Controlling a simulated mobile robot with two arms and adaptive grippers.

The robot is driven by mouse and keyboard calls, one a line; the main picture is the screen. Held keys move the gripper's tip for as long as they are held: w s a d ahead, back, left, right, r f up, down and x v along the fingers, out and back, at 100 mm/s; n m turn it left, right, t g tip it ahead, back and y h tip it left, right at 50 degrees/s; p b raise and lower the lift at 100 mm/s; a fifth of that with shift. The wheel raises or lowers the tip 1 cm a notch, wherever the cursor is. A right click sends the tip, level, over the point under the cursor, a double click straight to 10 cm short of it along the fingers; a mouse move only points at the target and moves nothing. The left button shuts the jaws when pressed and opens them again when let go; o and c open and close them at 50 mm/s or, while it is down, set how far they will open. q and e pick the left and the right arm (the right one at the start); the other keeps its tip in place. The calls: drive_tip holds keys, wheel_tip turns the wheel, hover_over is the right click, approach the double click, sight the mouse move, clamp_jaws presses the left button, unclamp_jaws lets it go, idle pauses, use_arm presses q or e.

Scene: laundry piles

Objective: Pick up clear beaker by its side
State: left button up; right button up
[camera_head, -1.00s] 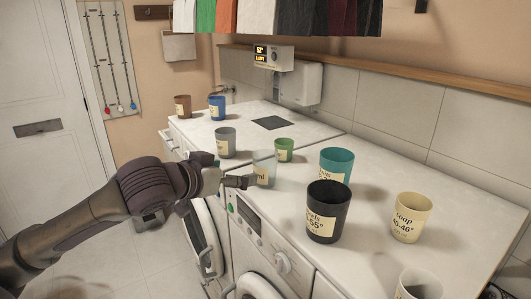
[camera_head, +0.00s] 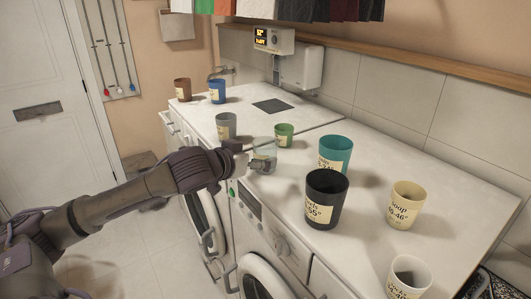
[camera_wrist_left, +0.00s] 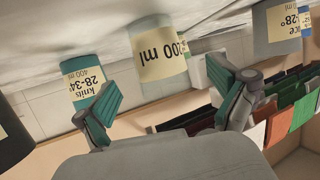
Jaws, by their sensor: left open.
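The clear beaker (camera_head: 265,150) stands upright on the white machine top, near its front edge in the head view. In the left wrist view the beaker (camera_wrist_left: 158,58), with a pale "00 ml" label, appears upside down between the fingers. My right gripper is not in view.
A grey cup (camera_head: 226,126) and a green cup (camera_head: 284,135) stand close to the beaker. Teal (camera_head: 335,153), black (camera_head: 325,200), cream (camera_head: 405,205) and white (camera_head: 408,277) cups stand to the right. Brown (camera_head: 183,90) and blue (camera_head: 217,90) cups stand at the back left.

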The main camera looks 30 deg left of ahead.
sight(260, 155)
use_arm(q)
drive_tip(key=p+x, duration=0.2)
drive_tip(key=x, duration=0.2)
drive_tip(key=shift+w+r+p, duration=0.15)
drive_tip(key=shift+w+p, duration=0.1)
drive_tip(key=shift+p, duration=0.15)
drive_tip(key=shift+w+f, duration=0.3)
drive_tip(key=shift+s, duration=0.1)
drive_tip(key=shift+c, duration=0.3)
drive_tip(key=shift+r, duration=0.1)
drive_tip(key=shift+c, duration=1.4)
drive_tip(key=c, duration=0.9)
drive_tip(key=shift+r, duration=0.1)
